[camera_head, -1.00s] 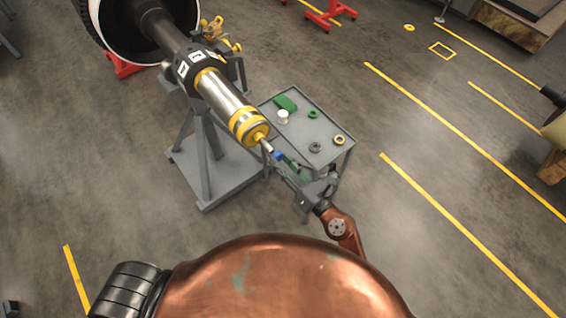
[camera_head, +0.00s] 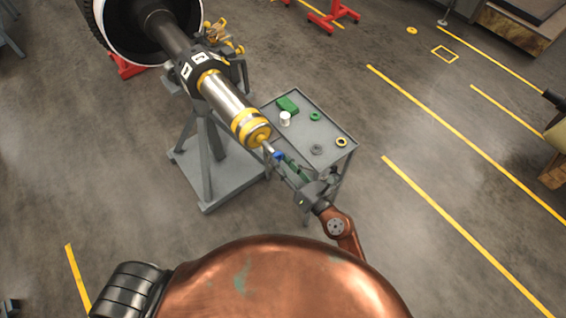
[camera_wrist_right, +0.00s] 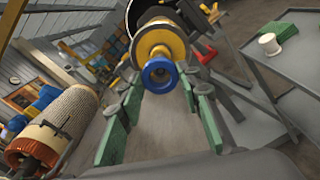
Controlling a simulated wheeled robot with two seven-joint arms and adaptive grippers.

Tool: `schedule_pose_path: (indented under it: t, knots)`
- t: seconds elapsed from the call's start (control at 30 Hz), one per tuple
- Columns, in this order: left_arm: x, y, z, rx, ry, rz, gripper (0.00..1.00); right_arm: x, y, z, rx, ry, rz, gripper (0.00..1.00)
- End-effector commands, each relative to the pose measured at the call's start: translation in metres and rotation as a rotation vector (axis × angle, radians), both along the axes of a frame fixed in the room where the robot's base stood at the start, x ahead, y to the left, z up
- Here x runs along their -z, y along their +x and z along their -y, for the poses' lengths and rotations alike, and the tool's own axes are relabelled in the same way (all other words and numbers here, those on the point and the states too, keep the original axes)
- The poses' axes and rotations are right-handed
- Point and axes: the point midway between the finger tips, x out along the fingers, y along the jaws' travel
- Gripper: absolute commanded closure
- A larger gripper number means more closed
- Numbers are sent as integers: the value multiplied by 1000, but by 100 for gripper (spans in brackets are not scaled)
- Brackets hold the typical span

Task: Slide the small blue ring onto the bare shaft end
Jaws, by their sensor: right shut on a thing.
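The small blue ring (camera_head: 278,155) is at the tips of my right gripper (camera_head: 281,159). The wrist view shows the blue ring (camera_wrist_right: 160,74) facing me between the green-padded fingers of that gripper (camera_wrist_right: 163,82), which is shut on it. The rotor shaft (camera_head: 229,100) slopes down toward me, with yellow bands and a thin pale bare end (camera_head: 267,147). The ring is right by this end, roughly in line with it. In the wrist view the ring covers the tip, so I cannot tell whether it is around it. My left gripper is out of view.
A grey trolley (camera_head: 335,126) stands right of the shaft, bearing a green block (camera_head: 288,104), a white cup (camera_head: 285,118), a green ring (camera_head: 315,115), a grey ring (camera_head: 316,149) and a yellow ring (camera_head: 341,141). A grey stand (camera_head: 206,150) is under the shaft.

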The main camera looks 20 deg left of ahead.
Motion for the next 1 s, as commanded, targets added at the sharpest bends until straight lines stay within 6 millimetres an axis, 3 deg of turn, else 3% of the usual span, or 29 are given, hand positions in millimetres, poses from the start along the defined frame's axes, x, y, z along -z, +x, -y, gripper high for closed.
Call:
schedule_pose_path:
  t: [1.0]
  knots:
    - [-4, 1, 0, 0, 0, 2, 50, -1, 7, -10, 0, 1, 1, 89]
